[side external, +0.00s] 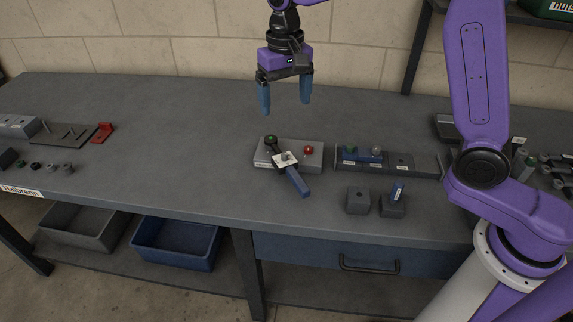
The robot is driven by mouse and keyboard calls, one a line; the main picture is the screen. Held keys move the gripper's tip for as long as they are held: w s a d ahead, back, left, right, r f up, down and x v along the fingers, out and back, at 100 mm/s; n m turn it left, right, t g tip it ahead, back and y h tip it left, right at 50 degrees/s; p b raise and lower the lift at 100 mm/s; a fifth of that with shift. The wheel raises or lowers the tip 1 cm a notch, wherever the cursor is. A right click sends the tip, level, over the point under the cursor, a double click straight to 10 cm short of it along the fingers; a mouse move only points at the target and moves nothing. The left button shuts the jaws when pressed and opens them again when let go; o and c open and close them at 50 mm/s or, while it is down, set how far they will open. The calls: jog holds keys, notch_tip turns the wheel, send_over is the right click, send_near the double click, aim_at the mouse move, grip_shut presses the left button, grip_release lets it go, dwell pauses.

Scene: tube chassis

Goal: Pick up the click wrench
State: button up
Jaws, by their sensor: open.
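A wrench-like tool (297,181) with a blue handle and a dark head, which looks like the click wrench, lies slanted across a grey block (312,165) on the bench. Its handle points toward the front edge, and a pale square plate shows around its middle. My gripper (285,108) hangs above and behind the block, with its two blue fingers apart and pointing down. It is open and empty, clear of the tool. A second, smaller blue piece (398,191) stands in a dark block (393,207) to the right; I cannot tell what it is.
A red knob (308,150) stands on the grey block beside the tool. A dark rail (425,165) with blue and green parts lies to the right, with a small grey block (358,200) in front. Small parts sit at the far left. The bench (180,120) between is clear.

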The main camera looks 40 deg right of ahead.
send_over(286, 162)
notch_tip(286, 162, down, 12)
jog(key=shift+w, duration=0.15)
jog(key=shift+s+f, duration=0.2)
jog(key=shift+f, duration=2.45)
jog(key=shift+c, duration=0.3)
jog(key=c, duration=1.5)
grip_shut()
jog(key=shift+r, duration=0.2)
